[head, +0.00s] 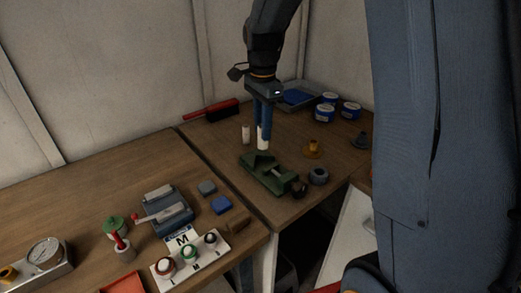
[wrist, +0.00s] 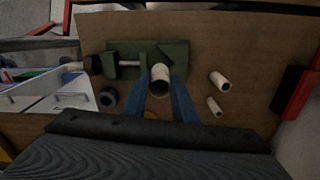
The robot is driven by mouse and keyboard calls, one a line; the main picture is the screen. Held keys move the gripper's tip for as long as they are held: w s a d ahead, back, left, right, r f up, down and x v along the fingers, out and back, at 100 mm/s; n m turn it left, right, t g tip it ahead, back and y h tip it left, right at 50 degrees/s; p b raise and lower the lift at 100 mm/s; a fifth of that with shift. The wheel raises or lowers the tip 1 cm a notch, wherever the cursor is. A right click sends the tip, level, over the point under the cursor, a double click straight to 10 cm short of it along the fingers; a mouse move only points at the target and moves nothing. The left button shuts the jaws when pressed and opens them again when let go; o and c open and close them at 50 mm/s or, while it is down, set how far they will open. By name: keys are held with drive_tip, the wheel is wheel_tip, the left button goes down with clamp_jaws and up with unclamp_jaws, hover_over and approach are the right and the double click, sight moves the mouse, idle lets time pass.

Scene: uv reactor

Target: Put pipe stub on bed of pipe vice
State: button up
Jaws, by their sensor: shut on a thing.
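My gripper (head: 263,127) points down with its blue fingers shut on a cream pipe stub (head: 263,142). The stub is upright at the fingertips. In the wrist view the held stub (wrist: 159,82) shows its open end between the fingers (wrist: 168,85). The green pipe vice (head: 266,176) stands on the table just below and in front of the stub. In the wrist view the vice (wrist: 115,57) lies behind the stub and overlaps it. I cannot tell whether the stub touches the bed, which is partly hidden.
Loose cream pipe pieces stand beside the vice (wrist: 219,81) (wrist: 214,106). Blue tins (head: 327,110) and a blue-grey tray (head: 299,97) stand behind. A red brush (head: 211,111) lies back left.

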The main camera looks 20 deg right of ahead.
sight(263, 147)
drive_tip(key=shift+f+p, duration=0.9)
drive_tip(key=shift+f, duration=2.7)
drive_tip(key=o, duration=1)
drive_tip(key=shift+f, duration=0.1)
wheel_tip(263, 147, up, 12)
drive_tip(key=b, duration=0.3)
drive_tip(key=shift+b, duration=0.3)
drive_tip(key=shift+d, duration=0.1)
